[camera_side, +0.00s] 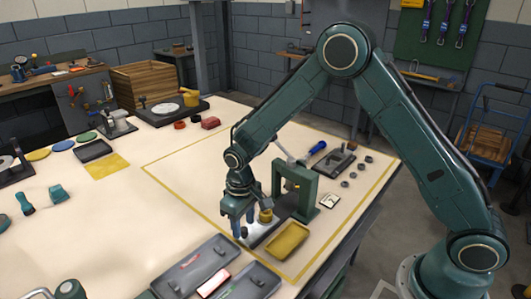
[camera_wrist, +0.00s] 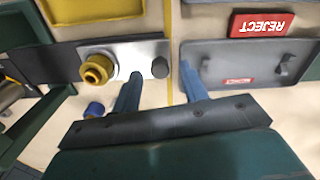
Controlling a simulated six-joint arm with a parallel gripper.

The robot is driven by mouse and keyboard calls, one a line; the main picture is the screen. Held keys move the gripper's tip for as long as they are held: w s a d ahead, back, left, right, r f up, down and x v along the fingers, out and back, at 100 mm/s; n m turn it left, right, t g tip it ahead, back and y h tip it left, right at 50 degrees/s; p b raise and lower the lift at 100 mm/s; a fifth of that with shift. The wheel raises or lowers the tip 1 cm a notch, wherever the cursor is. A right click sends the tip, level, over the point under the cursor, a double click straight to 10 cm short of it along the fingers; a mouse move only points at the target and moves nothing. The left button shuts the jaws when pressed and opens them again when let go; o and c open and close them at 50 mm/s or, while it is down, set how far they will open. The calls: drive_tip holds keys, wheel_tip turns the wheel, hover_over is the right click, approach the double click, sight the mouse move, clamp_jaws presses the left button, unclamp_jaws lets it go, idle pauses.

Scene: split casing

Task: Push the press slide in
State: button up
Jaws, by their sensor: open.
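The green press frame (camera_side: 296,190) stands on the mat, and its edge shows at the left of the wrist view (camera_wrist: 30,50). The press slide (camera_side: 258,231), a flat plate with a bright silver end (camera_wrist: 139,55), sticks out of the press toward my gripper. A brass-yellow round part (camera_wrist: 96,68) sits on the slide. A dark knob (camera_wrist: 160,67) stands at the slide's outer end. My gripper (camera_wrist: 161,72) is open and points down over that end, its blue fingers apart, with the knob showing between the fingertips. I cannot tell if they touch it.
A yellow tray (camera_side: 287,241) lies beside the slide. Grey trays (camera_side: 175,282) and a red REJECT label (camera_wrist: 262,24) lie near my gripper. A fixture (camera_side: 338,162), small rings and a blue-handled tool (camera_side: 318,147) lie behind the press. The mat left of my gripper is clear.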

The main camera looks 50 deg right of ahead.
drive_tip(key=shift+f, duration=0.7)
clamp_jaws()
drive_tip(key=d, duration=1.1)
drive_tip(key=shift+d, duration=0.3)
drive_tip(key=shift+c, duration=0.4)
unclamp_jaws()
drive_tip(key=shift+o, duration=0.4)
drive_tip(key=shift+r, duration=0.1)
